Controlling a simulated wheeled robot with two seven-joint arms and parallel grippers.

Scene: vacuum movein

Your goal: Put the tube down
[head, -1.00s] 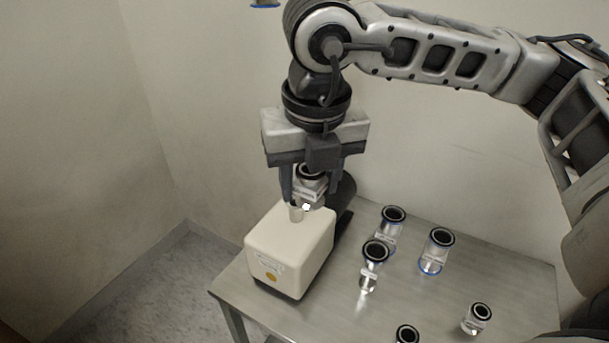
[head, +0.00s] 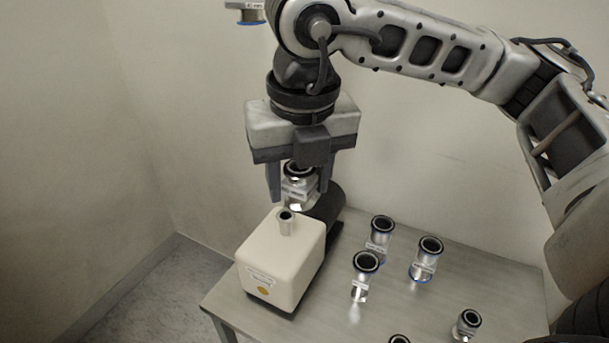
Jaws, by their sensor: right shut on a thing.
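My right gripper (head: 298,189) points down above the back of a white pump box (head: 278,262). It is shut on a short, shiny metal tube (head: 297,191) with a dark ring at its top. The held tube is upright, just behind and above the small metal port (head: 286,224) on the box. It appears clear of the box, and its far side is hidden by the fingers. My left gripper is not in view.
The box stands at the left end of a metal table (head: 460,277). Several similar tubes stand right of it, including one (head: 362,276), another (head: 380,238) and a third (head: 426,260). A blue-rimmed part (head: 247,13) shows at the top edge. Walls are close behind.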

